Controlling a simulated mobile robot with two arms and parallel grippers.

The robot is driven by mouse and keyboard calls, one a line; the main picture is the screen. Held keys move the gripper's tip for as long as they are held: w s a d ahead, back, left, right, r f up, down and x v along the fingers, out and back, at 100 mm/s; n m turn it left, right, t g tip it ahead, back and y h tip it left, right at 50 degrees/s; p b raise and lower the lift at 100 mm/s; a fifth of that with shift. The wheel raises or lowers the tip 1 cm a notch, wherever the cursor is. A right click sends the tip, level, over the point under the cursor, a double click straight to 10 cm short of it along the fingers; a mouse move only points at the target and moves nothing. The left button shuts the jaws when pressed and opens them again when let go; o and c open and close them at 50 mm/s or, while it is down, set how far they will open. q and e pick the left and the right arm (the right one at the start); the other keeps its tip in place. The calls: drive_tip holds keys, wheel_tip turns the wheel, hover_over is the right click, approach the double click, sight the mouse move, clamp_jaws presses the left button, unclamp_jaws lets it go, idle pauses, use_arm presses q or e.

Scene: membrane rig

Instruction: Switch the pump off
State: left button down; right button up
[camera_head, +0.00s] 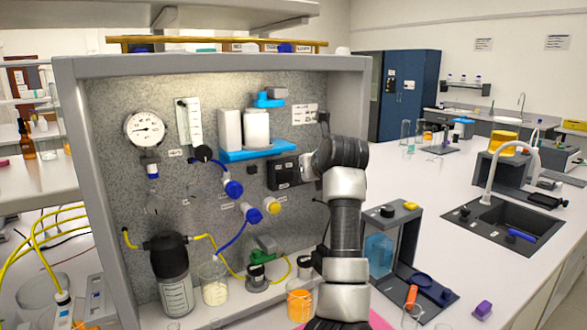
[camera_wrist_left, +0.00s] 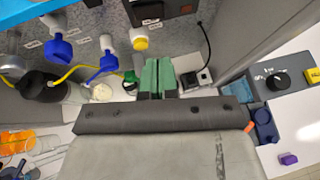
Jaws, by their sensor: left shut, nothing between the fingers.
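A black box (camera_head: 284,173) with pale labels is mounted on the rig's speckled panel; its lower edge shows in the left wrist view (camera_wrist_left: 160,9). A green fitting (camera_head: 263,249) stands low by the panel. A small pale box (camera_wrist_left: 195,80) with a dark top and black cable is right of my fingers in the wrist view. I cannot tell which part is the pump or its switch. My left gripper (camera_wrist_left: 157,64) is shut and empty, below the black box in that view. In the head view my arm crosses the rig's right side; the fingertips cannot be made out.
Blue valves (camera_head: 233,188) and a yellow valve (camera_head: 272,206) stick out from the panel. A dark-topped bottle (camera_head: 174,290) and an orange-filled beaker (camera_head: 300,301) stand below. A stand with a knob (camera_head: 388,211) is at right. Bench beyond it is partly clear.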

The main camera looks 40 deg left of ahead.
sight(291, 175)
use_arm(q)
drive_tip(key=p+x, duration=0.1)
drive_tip(key=x, duration=0.2)
drive_tip(key=r+p+x, duration=0.1)
drive_tip(key=x, duration=0.2)
drive_tip(key=a+p+x, duration=0.1)
drive_tip(key=p+x, duration=0.1)
drive_tip(key=x, duration=0.2)
drive_tip(key=shift+w+r, duration=0.15)
drive_tip(key=shift+r, duration=0.1)
drive_tip(key=shift+w+a, duration=0.2)
drive_tip(key=shift+a, duration=0.2)
drive_tip(key=shift+w+a+f, duration=0.1)
drive_tip(key=shift+f, duration=0.05)
use_arm(e)
wheel_tip(291, 175, up, 5)
drive_tip(key=shift+a, duration=0.1)
